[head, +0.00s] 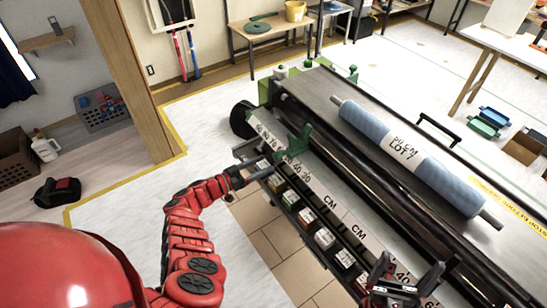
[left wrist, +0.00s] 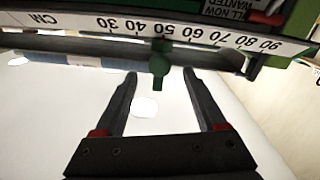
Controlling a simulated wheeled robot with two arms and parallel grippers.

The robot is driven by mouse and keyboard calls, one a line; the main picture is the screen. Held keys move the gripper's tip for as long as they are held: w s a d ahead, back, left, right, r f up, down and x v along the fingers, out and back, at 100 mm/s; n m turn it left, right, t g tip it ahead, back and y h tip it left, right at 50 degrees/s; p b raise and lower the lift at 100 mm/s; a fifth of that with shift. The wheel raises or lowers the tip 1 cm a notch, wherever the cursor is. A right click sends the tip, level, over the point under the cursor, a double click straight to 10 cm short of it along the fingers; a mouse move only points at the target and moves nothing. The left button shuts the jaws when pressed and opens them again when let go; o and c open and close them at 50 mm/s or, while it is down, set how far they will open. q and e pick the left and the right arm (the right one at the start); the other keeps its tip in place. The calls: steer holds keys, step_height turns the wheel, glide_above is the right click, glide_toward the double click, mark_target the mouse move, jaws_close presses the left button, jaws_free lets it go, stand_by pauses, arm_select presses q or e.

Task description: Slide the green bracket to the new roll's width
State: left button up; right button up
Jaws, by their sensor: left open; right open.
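The green bracket (head: 297,144) sits on the ruled rail at the machine's near left side. In the left wrist view its handle (left wrist: 161,68) hangs below the scale, near the 50 mark. My left gripper (head: 262,172) is open just in front of the bracket; in the wrist view its fingertips (left wrist: 160,74) lie either side of the handle, apart from it. The blue roll (head: 375,135) lies on top of the machine; its label reads CM, LOT 7, with the number hard to read. My right gripper (head: 405,285) is open and empty at the bottom right.
The white CM scale (head: 345,215) runs along the machine's near edge, above a row of small boxes (head: 325,238). A black handle (head: 438,130) stands behind the roll. A wooden post (head: 125,60) rises at left.

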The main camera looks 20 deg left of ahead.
arm_select(q)
steer(key=v, duration=1.1)
steer(key=shift+s, duration=0.1)
